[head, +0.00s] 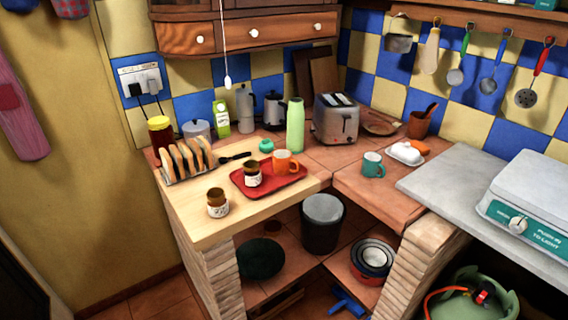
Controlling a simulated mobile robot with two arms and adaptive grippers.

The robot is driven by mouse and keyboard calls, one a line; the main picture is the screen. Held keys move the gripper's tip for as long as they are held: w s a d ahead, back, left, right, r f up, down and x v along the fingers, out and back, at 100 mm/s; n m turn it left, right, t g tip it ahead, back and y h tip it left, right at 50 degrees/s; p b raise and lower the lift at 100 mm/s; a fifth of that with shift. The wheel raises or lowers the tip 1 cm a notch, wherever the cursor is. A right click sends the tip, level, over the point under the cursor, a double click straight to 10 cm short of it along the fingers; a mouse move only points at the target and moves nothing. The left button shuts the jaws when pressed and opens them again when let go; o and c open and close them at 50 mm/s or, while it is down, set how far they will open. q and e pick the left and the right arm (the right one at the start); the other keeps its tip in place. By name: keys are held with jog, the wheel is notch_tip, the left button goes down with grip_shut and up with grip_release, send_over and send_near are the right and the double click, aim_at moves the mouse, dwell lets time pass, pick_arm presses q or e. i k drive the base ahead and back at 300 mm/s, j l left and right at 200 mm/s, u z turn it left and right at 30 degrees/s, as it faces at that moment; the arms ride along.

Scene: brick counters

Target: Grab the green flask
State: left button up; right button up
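The green flask (295,125) is a tall light-green bottle with a narrower top. It stands upright on the tiled corner of the brick counter, left of the silver toaster (336,119) and behind the orange mug (285,162). A small teal lid-like object (266,145) sits on the counter to its left. Neither of my grippers is in the head view, and nothing is touching the flask.
A red tray (243,184) with the orange mug and a jar lies in front of the flask. A toast rack (187,160), another jar (218,204) and a teal mug (373,165) stand nearby. A pull cord (227,82) hangs from above. Tiles right of the flask's front are clear.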

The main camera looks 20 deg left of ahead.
aim_at(296, 114)
jog(key=i+l+u, duration=0.15)
jog(key=i+l, duration=0.3)
jog(key=i+l+u, duration=0.2)
jog(key=i+l, duration=0.2)
jog(key=l, duration=0.25)
